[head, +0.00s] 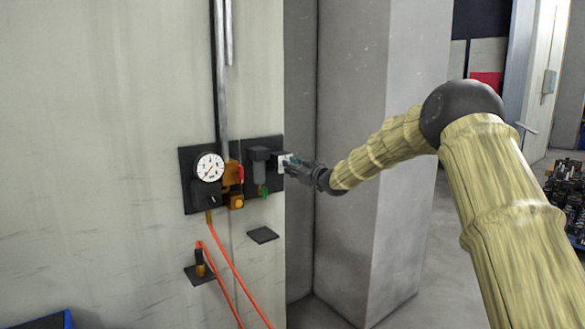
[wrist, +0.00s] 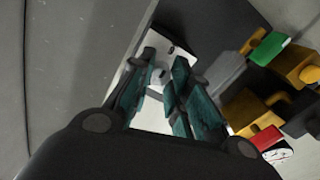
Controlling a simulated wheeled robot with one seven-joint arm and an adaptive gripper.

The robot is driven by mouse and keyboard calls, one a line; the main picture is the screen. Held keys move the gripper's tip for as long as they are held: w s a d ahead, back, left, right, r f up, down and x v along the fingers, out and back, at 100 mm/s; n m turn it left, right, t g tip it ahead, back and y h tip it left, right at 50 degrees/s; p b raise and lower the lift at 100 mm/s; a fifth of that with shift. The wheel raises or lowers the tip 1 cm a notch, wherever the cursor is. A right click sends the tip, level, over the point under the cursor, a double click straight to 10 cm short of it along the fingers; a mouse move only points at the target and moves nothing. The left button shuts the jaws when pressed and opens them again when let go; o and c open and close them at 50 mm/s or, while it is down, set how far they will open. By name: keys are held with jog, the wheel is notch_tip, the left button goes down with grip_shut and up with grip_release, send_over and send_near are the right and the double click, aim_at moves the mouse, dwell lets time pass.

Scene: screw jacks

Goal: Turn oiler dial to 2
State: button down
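The oiler, the rightmost unit on the black wall panel, shows a white face (head: 283,161) at the panel's right edge in the head view. In the wrist view this white face (wrist: 178,40) lies just beyond my fingertips, with a small dark mark near its top. My gripper (head: 291,165) points at it from the right, and its teal fingers also show in the wrist view (wrist: 162,68). The fingers stand apart with a narrow gap. A small grey part, seemingly the dial (wrist: 159,77), shows between them. I cannot tell whether they touch it. The dial's reading is not legible.
Left of the oiler are a grey filter bowl (head: 259,168), a green handle (head: 265,190), a brass valve with a red handle (head: 240,173) and a round white gauge (head: 209,167). An orange hose (head: 230,268) hangs below. A concrete pillar (head: 375,130) stands behind my arm.

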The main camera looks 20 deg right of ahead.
jog(key=shift+f+b, duration=0.1)
jog(key=shift+b, duration=0.25)
jog(key=n+b, duration=1.7)
jog(key=b, duration=0.2)
jog(key=shift+n, duration=0.3)
dwell(0.4)
jog(key=c, duration=1.3)
grip_release()
jog(key=shift+d, duration=0.1)
jog(key=shift+s, duration=0.1)
